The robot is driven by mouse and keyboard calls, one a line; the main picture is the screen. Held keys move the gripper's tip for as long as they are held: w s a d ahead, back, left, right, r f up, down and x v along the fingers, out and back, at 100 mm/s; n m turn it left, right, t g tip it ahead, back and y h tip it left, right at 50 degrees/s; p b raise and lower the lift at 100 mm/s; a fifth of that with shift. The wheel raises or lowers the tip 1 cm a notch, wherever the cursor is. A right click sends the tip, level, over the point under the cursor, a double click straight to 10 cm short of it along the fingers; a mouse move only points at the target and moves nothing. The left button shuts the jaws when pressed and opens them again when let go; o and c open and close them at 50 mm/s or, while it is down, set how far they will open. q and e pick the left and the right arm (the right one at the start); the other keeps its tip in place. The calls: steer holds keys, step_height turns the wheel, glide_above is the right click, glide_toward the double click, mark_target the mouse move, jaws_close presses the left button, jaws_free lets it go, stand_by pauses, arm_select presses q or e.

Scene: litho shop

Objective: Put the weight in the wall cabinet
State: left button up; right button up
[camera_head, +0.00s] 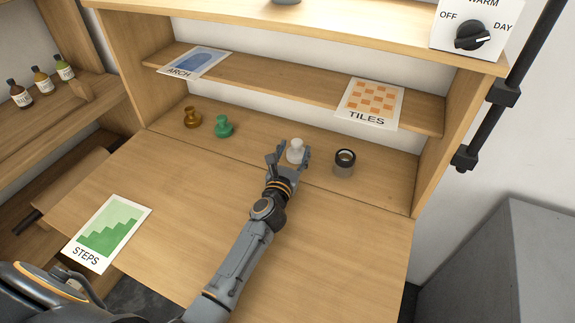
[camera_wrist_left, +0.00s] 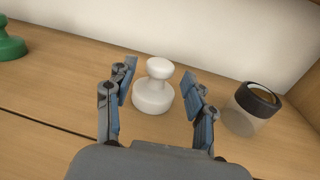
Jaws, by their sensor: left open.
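A white knob-topped weight (camera_head: 296,147) stands upright on the back of the cabinet's wooden desk surface. My left gripper (camera_head: 288,157) is open with its fingers either side of this weight. In the left wrist view the white weight (camera_wrist_left: 153,96) sits between the spread fingers, with visible gaps on both sides. A green weight (camera_head: 223,127) and a brass-coloured weight (camera_head: 191,117) of similar shape stand to the left. The wooden wall cabinet (camera_head: 455,135) has a middle shelf and a lowered front board. My right gripper is not in view.
A dark-rimmed loupe-like cylinder (camera_head: 344,163) stands just right of the left gripper. ARCH (camera_head: 195,63) and TILES (camera_head: 370,103) cards are at the shelf. A STEPS card (camera_head: 107,233) lies at the board's left. Several bottles (camera_head: 43,82) stand far left. The board's right side is clear.

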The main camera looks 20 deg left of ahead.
arm_select(q)
steer(key=s, duration=0.5)
steer(key=s+d, duration=0.1)
steer(key=s, duration=0.2)
steer(key=shift+s+r, duration=0.1)
steer(key=shift+s, duration=0.25)
